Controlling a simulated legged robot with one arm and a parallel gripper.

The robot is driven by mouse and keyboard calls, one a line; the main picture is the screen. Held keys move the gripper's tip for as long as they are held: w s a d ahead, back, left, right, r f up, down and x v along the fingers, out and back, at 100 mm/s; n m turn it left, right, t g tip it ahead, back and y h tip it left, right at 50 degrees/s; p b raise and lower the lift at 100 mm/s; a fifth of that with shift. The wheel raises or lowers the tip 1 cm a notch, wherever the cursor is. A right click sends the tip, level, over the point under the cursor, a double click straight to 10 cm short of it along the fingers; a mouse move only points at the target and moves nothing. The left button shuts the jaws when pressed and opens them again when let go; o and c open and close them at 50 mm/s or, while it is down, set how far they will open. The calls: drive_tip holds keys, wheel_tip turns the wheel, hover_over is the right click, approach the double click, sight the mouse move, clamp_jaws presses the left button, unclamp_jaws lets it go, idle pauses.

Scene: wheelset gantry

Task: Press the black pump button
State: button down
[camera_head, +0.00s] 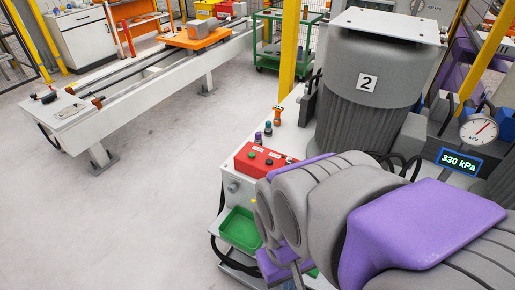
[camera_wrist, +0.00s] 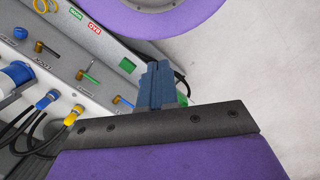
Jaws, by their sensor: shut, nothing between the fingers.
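A red control box (camera_head: 246,165) with small white labels and a few small buttons sits on the grey machine's top, left of the motor marked 2. A dark button (camera_head: 269,161) shows on it, but I cannot read whether it is the pump button. My gripper (camera_wrist: 160,82) is shut and empty in the wrist view, its blue-grey fingers over the edge of a panel with connectors. In the head view my arm covers the right end of the red box and hides most of my gripper. No black button is clear in the wrist view.
A green bin (camera_head: 240,230) hangs on the machine's near side. The large motor (camera_head: 362,100) stands behind my arm, with a gauge (camera_head: 478,130) and a 330 kPa display (camera_head: 458,161) to its right. Hoses (camera_wrist: 40,128) run along the panel. Bare floor (camera_head: 150,190) lies left.

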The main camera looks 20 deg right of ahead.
drive_tip(key=w+d+r+n+t+h+p, duration=0.1)
drive_tip(key=w+d+r+t+h+p, duration=0.15)
drive_tip(key=w+d, duration=0.7)
drive_tip(key=w+d+r+n+t+h+p, duration=0.1)
drive_tip(key=w+d+r+t+h, duration=0.15)
drive_tip(key=w+d, duration=0.7)
drive_tip(key=w+d+r+n+t+h+p, duration=0.1)
drive_tip(key=w+d+r+t+p, duration=0.3)
drive_tip(key=w, duration=1.1)
drive_tip(key=n+t+y+p, duration=0.1)
drive_tip(key=n+y+p, duration=0.3)
drive_tip(key=n+y, duration=0.55)
hover_over(271, 162)
wheel_tip(271, 162, down, 16)
drive_tip(key=shift+n, duration=0.25)
wheel_tip(271, 162, down, 6)
drive_tip(key=b, duration=0.8)
drive_tip(key=shift+a+f, duration=0.1)
drive_tip(key=shift+f, duration=0.05)
drive_tip(key=shift+f+b, duration=0.55)
drive_tip(key=shift+f, duration=0.6)
